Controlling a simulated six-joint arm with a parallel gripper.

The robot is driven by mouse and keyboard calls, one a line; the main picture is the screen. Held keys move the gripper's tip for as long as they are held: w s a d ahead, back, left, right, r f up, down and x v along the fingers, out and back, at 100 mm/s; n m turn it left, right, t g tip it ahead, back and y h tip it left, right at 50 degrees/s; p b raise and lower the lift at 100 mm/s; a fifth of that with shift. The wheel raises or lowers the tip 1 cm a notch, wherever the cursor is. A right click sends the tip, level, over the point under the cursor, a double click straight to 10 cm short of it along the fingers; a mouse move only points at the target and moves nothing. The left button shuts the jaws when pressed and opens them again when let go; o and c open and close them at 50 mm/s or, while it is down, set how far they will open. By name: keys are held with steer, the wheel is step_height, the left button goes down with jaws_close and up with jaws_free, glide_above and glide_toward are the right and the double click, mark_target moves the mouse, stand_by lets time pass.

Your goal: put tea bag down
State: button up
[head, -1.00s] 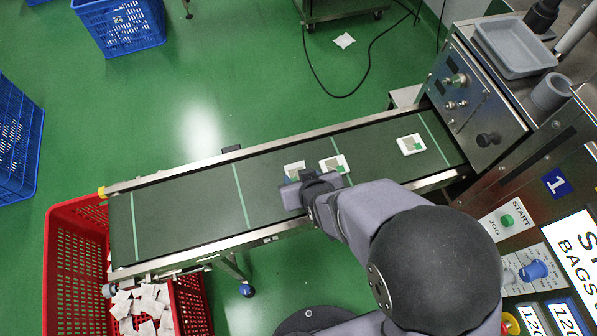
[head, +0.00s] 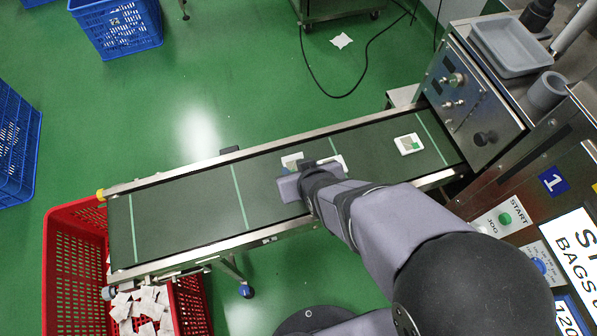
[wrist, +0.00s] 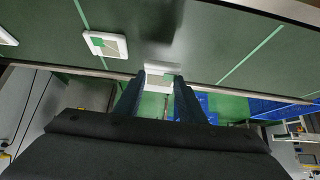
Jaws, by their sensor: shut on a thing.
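A third tea bag (head: 408,144) lies further right on the belt.
The dark green belt (head: 180,212) has pale cross lines and metal side rails; its left half is clear. A red crate (head: 75,262) with loose white packets stands under its left end. A machine (head: 470,95) stands at the right end. Blue crates (head: 118,28) are on the floor.

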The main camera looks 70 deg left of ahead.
step_height(320, 180, up, 5)
steer(key=shift+r, duration=0.15)
steer(key=shift+r, duration=0.1)
steer(key=shift+w+a+r+p, duration=0.2)
steer(key=shift+w+a+p, duration=0.05)
steer(key=shift+w+p, duration=0.05)
steer(key=w+a+r+m+t+p, duration=0.1)
steer(key=w+a+r+m+p, duration=0.1)
steer(key=w+a+r+p, duration=0.55)
step_height(320, 180, up, 19)
steer(key=m+t+h+p, duration=0.3)
steer(key=m+t+p, duration=0.3)
steer(key=p, duration=0.6)
glide_above(505, 49)
steer(key=s+d, duration=0.2)
steer(key=m+g, duration=0.1)
steer(key=shift+f+p, duration=1.4)
steer(key=shift+f, duration=3.6)
